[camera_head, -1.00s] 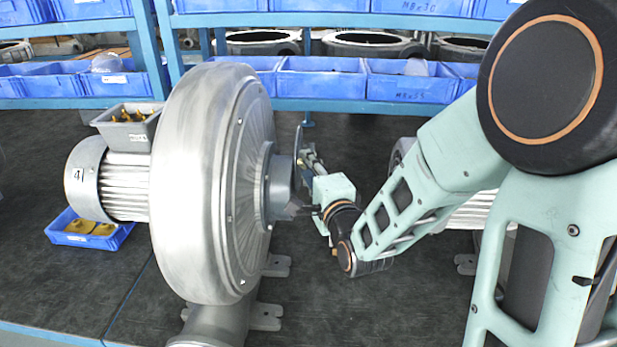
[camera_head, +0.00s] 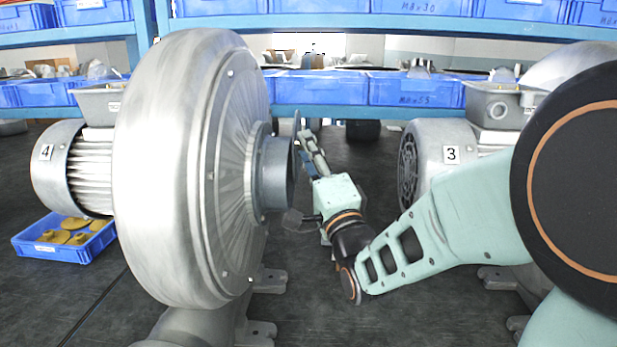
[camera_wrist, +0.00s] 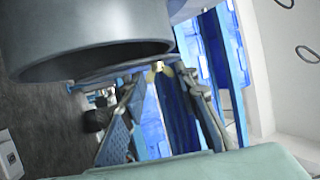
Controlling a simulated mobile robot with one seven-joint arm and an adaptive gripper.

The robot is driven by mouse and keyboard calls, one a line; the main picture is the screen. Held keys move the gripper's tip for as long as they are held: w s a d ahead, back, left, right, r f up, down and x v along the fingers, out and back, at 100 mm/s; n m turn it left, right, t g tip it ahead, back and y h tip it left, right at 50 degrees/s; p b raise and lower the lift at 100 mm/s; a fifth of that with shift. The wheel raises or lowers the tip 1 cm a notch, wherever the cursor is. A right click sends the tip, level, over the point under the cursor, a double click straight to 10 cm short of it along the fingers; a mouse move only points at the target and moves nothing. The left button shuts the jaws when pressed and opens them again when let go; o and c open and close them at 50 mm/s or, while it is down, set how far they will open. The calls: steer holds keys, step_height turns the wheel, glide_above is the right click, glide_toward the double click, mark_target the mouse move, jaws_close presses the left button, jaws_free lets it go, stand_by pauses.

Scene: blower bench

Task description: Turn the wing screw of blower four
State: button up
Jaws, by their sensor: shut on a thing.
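Blower four (camera_head: 170,165), a large round grey metal housing with a motor labelled 4 (camera_head: 47,152), stands left of centre in the head view. Its short outlet pipe (camera_head: 277,172) points right, with a thin disc-like flap (camera_head: 296,150) at its mouth. The pipe fills the top left of the wrist view (camera_wrist: 90,35). My gripper (camera_head: 303,132) is at the flap's right side. In the wrist view my gripper (camera_wrist: 160,75) has its fingers converging on a small yellowish piece, apparently the wing screw (camera_wrist: 157,67), just beyond the pipe rim. Most of the screw is hidden.
Blower three (camera_head: 450,155) stands to the right, partly behind my arm. A blue tray with yellow parts (camera_head: 65,240) lies below blower four's motor. Blue bins (camera_head: 320,88) line the shelf behind.

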steer(key=n+y+b, duration=0.1)
steer(key=b, duration=0.3)
steer(key=n+t+y+b, duration=0.1)
steer(key=y+b, duration=0.1)
steer(key=b, duration=0.2)
steer(key=f+n+t+y+b, duration=0.1)
steer(key=n+b, duration=0.1)
steer(key=b, duration=0.2)
steer(key=shift+w+y, duration=0.3)
steer(key=shift+y, duration=0.1)
steer(key=shift+r+n+y+b, duration=0.2)
steer(key=shift+n+y+b, duration=0.25)
steer(key=shift+n+y, duration=0.2)
steer(key=o, duration=1.1)
steer(key=shift+w, duration=0.1)
steer(key=shift+o, duration=0.2)
steer(key=shift+f, duration=0.1)
steer(key=v, duration=1.2)
